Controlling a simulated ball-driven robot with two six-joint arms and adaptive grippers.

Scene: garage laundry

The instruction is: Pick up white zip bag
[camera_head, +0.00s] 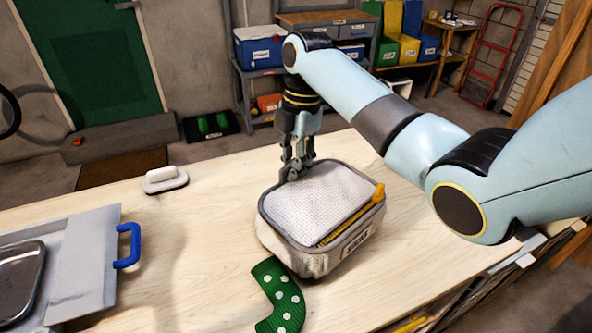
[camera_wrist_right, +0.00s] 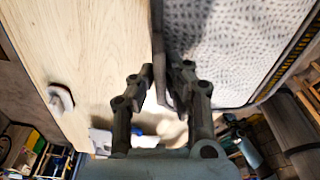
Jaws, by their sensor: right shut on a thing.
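The white zip bag (camera_head: 312,205) is a boxy mesh bag with grey edging, a yellow zip and a dark label on its front side. It is on the wooden table in the head view. My right gripper (camera_head: 292,172) comes down from above at the bag's far left edge and is shut on its grey rim. In the right wrist view the gripper's fingers (camera_wrist_right: 160,95) sit on either side of the edging, with the bag's mesh top (camera_wrist_right: 235,45) to the right. My left gripper is not in view.
A green dotted sock (camera_head: 279,296) lies just in front of the bag. A soap on a dish (camera_head: 165,179) stands at the back left of the table (camera_head: 195,235). A grey board with a blue handle (camera_head: 128,246) and a metal tray (camera_head: 20,280) are at the left.

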